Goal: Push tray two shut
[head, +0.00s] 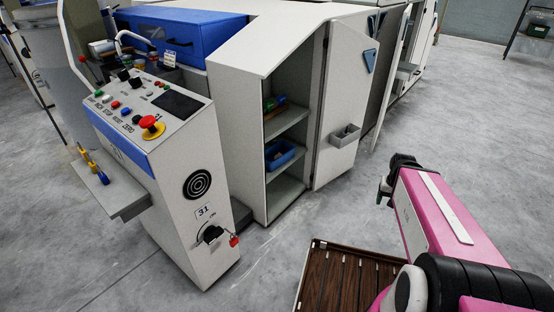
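No tray marked "two" can be read in the head view, and I cannot tell which part is tray two. A grey tray-like ledge (128,207) sticks out from the left side of the control console (185,190), with yellow and blue items on it. A blue bin (279,154) sits on a shelf in the open cabinet (268,200). My pink arm (428,215) reaches up from the lower right and ends in a black part, apart from the cabinet and console. My gripper's fingers do not show.
The cabinet door (340,110) stands open to the right, with a small grey holder (345,136) on it. A brown slatted surface (340,280) lies at bottom centre. A red knob (150,124) tops the console. Grey floor (480,130) is clear at right.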

